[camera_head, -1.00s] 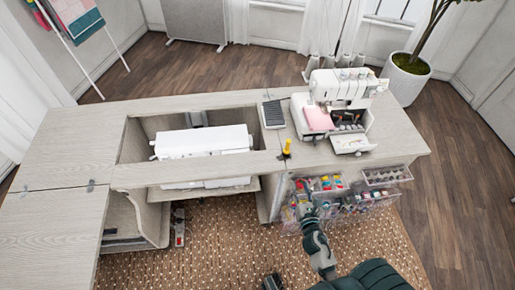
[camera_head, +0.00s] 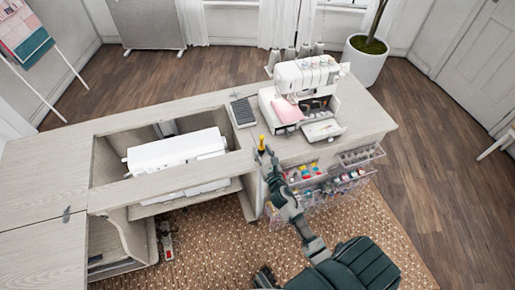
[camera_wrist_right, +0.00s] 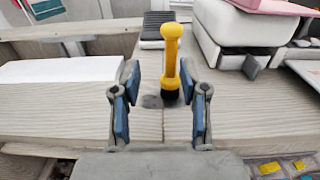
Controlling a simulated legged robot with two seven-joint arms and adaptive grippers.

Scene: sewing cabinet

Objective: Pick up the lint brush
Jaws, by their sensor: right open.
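The lint brush, with a yellow handle (camera_head: 262,143) and a dark lower end, stands upright on the cabinet top near its front edge. In the right wrist view the brush (camera_wrist_right: 172,50) rises just ahead of my right gripper (camera_wrist_right: 160,100). The gripper is open, with one blue-padded finger on each side and nothing held. The brush is between the fingers in the picture, nearer the right one; I cannot tell whether they touch. In the head view my right gripper (camera_head: 268,160) is beside the brush and partly hides it. A dark part at the bottom edge may be my left gripper.
A white overlocker machine (camera_head: 303,90) and a dark grey pedal (camera_head: 242,112) stand behind the brush. A white sewing machine (camera_head: 177,150) sits in the cabinet opening to the left. Clear drawers (camera_head: 359,156) with colored spools hang open below the right top.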

